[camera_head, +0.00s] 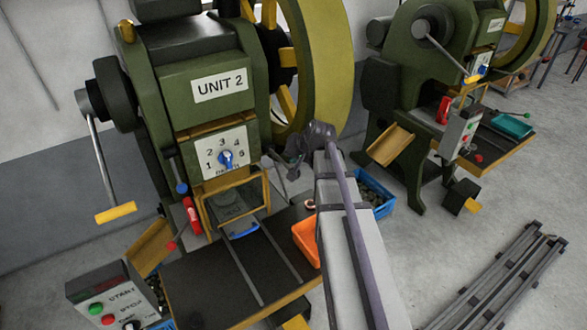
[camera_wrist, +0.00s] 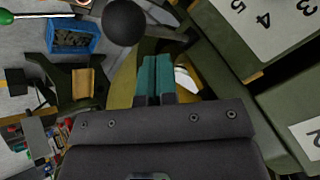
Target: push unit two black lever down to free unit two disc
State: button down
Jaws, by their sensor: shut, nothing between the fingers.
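The unit two press (camera_head: 205,110) stands at centre left in the head view, green with a "UNIT 2" label and a numbered dial (camera_head: 225,158). In the wrist view, a round black knob (camera_wrist: 124,22), which looks like the end of the black lever, is just beyond and left of my fingertips, with a visible gap. My gripper (camera_wrist: 155,58) is shut and empty, its teal fingers together. In the head view my wrist is beside the press, right of the dial, and hides part of that side; the fingertips are hard to make out there. I cannot identify the disc.
A blue bin of dark pieces (camera_wrist: 73,38) also shows in the head view (camera_head: 373,190). An orange tray (camera_head: 306,240) sits on the press's dark table (camera_head: 205,285). A yellow flywheel (camera_head: 330,60) rises behind my wrist.

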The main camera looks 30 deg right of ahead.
jog(key=shift+f, duration=0.1)
dwell(0.7)
jog(key=shift+f+b, duration=0.35)
jog(key=shift+b, duration=0.05)
jog(key=shift+s+f+b, duration=0.2)
jog(key=shift+f+b, duration=0.9)
jog(key=shift+s+f+b, duration=0.2)
jog(key=shift+f+b, duration=0.9)
dwell(1.7)
jog(key=shift+r, duration=0.15)
dwell(0.4)
jog(key=shift+w+r+p, duration=0.2)
jog(key=shift+r+p, duration=1.05)
jog(key=shift+p, duration=0.1)
jog(key=shift+w+r+p, duration=0.2)
jog(key=shift+r+p, duration=1.05)
jog(key=shift+p, duration=0.05)
jog(key=r+p, duration=0.5)
jog(key=shift+w, duration=0.35)
